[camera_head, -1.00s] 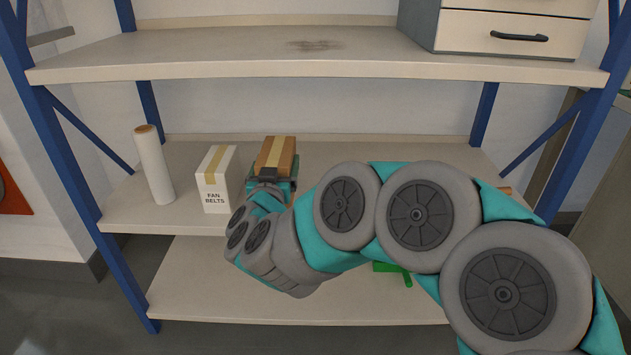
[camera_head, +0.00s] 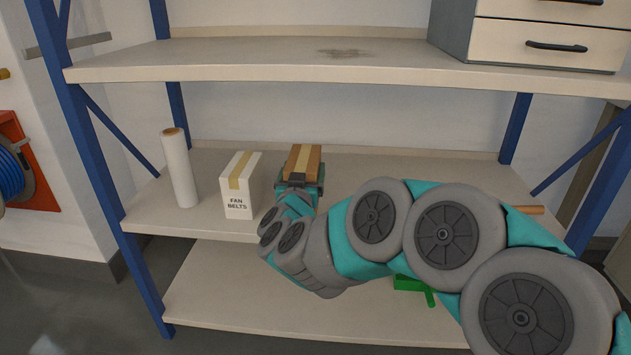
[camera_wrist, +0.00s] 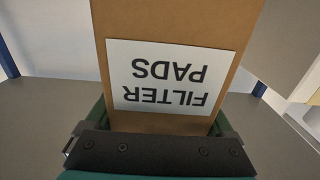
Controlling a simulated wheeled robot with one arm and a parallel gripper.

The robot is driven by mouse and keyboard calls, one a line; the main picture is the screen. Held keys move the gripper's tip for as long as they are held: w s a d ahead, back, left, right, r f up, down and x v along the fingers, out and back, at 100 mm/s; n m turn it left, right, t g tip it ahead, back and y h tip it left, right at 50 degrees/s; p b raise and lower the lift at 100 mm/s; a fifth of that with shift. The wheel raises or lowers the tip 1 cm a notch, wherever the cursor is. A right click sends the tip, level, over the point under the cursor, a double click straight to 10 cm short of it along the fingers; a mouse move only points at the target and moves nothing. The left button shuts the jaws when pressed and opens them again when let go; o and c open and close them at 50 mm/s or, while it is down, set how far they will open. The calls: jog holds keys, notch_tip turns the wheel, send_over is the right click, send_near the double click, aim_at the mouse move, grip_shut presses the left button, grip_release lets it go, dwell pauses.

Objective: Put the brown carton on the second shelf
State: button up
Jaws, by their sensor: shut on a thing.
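The brown carton (camera_head: 304,160) has a pale tape strip on top. It is at the middle shelf (camera_head: 400,172), just right of the white FAN BELTS box. In the wrist view the carton (camera_wrist: 180,22) shows a white label reading FILTER PADS, upside down. My gripper (camera_head: 300,183) is shut on the carton at its near end. The carton's underside is hidden by my gripper and arm, so I cannot tell whether it touches the shelf board.
A white FAN BELTS box (camera_head: 239,190) and a pale upright roll (camera_head: 179,168) stand left of the carton. A drawer unit (camera_head: 545,35) sits on the upper shelf (camera_head: 350,72). A green object (camera_head: 412,285) is on the lower shelf (camera_head: 230,285).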

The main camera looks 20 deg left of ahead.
jog(key=w, duration=0.1)
jog(key=w+d, duration=0.1)
jog(key=shift+w+f, duration=0.1)
jog(key=shift+w, duration=0.25)
jog(key=f, duration=0.1)
jog(key=w+f+b, duration=0.1)
jog(key=shift+d+f, duration=0.2)
jog(key=shift+f, duration=0.6)
jog(key=shift+f, duration=0.15)
jog(key=o, duration=1.3)
jog(key=shift+s, duration=0.2)
jog(key=v, duration=1.1)
jog(key=shift+s+d+p, duration=0.1)
jog(key=shift+s+p, duration=0.15)
jog(key=shift+p, duration=0.15)
